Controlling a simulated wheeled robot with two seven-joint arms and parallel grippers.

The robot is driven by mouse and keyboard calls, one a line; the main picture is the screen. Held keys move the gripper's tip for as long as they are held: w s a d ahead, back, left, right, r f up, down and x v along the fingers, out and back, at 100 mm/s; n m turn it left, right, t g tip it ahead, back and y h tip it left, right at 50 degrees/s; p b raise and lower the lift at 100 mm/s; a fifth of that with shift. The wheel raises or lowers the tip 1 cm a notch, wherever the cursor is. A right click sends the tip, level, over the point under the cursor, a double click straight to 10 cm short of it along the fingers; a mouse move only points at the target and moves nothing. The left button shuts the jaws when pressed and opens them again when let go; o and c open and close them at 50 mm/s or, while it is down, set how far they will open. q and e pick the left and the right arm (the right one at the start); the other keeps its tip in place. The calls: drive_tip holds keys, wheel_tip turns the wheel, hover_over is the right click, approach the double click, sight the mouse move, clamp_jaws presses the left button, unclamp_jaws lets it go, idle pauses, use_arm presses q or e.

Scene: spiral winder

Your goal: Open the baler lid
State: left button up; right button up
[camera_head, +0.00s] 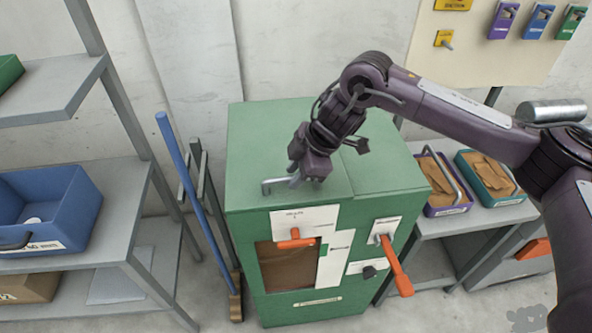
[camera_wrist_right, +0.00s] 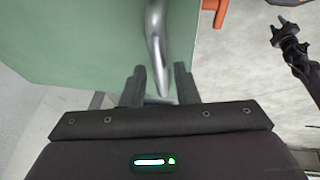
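The baler (camera_head: 335,240) is a green cabinet with its flat lid (camera_head: 265,135) lying shut on top. A bent metal handle (camera_head: 272,184) stands at the lid's front left; it also shows in the right wrist view (camera_wrist_right: 156,45). My right gripper (camera_head: 298,178) points down at the handle. In the right wrist view its two fingers (camera_wrist_right: 159,85) are apart, one on each side of the handle's near end, with slim gaps showing. A dark gripper-like part (camera_wrist_right: 287,32), probably my left gripper, is small at the right wrist view's right edge; its fingers are unclear.
An orange lever (camera_head: 396,265) and an orange latch handle (camera_head: 296,240) stick out of the baler's front. A blue pole (camera_head: 185,170) and a shelf with a blue bin (camera_head: 60,215) stand left. A bench with small bins (camera_head: 440,205) stands right.

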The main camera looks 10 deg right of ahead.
clamp_jaws()
drive_tip(key=shift+r, duration=0.15)
drive_tip(key=w+r+p, duration=0.5)
drive_tip(key=r+p, duration=0.1)
drive_tip(key=r, duration=0.4)
drive_tip(key=w+r+p, duration=0.6)
drive_tip(key=r+p, duration=0.1)
drive_tip(key=r, duration=0.4)
drive_tip(key=shift+r, duration=0.15)
drive_tip(key=shift+d, duration=0.15)
